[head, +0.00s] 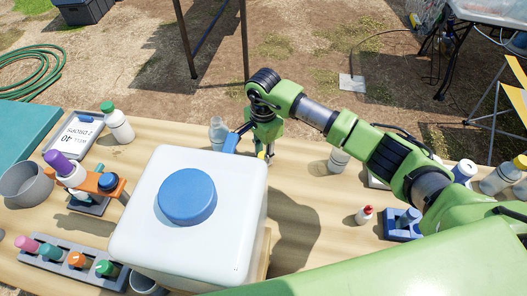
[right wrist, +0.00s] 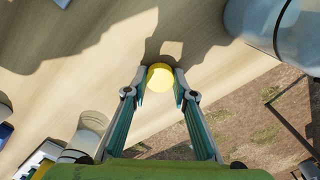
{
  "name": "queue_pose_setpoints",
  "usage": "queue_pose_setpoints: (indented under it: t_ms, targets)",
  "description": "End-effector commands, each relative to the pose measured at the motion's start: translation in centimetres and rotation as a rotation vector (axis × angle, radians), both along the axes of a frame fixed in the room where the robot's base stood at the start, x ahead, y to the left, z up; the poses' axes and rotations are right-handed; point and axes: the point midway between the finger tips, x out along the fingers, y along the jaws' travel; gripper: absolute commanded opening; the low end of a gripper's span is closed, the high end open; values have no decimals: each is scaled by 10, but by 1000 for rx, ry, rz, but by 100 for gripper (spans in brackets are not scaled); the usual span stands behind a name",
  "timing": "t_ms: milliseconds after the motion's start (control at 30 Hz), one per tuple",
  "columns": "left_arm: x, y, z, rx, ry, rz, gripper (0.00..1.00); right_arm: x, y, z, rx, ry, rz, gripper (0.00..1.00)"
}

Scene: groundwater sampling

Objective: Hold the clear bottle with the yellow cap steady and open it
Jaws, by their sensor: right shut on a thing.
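The yellow cap (right wrist: 160,76) sits between the fingertips of my right gripper (right wrist: 160,84) in the right wrist view, with a fingertip against each side. The clear bottle's body is hidden there, so I cannot tell whether the cap is still on it. In the head view my right gripper (head: 254,148) points down behind the large white container, shut on the cap, and only a small bit of yellow (head: 262,155) shows. My left gripper is not in view.
The white container with a blue lid (head: 187,196) blocks much of the table's middle. A clear bottle (head: 218,132) and a green-capped bottle (head: 117,125) stand to the left. A small red-capped bottle (head: 364,216) stands to the right. A rack (head: 62,252) of coloured caps lies front left.

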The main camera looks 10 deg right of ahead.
Motion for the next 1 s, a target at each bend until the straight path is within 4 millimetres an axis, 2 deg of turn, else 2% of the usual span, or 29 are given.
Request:
queue_pose_setpoints:
  t_ms: [367, 400, 433, 833, 900, 1000]
  targets:
    - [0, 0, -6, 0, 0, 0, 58, 1, 0, -6, 1, -3, 0, 0]
    - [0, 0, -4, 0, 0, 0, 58, 1, 0, -4, 1, -3, 0, 32]
    - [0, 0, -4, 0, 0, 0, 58, 1, 0, -4, 1, -3, 0, 40]
    - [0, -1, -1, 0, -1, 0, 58, 1, 0, -1, 1, -2, 0, 41]
    - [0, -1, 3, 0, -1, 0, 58, 1, 0, 3, 1, -2, 0, 41]
    - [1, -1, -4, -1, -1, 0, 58, 3, 0, 17, 1, -8, 0, 41]
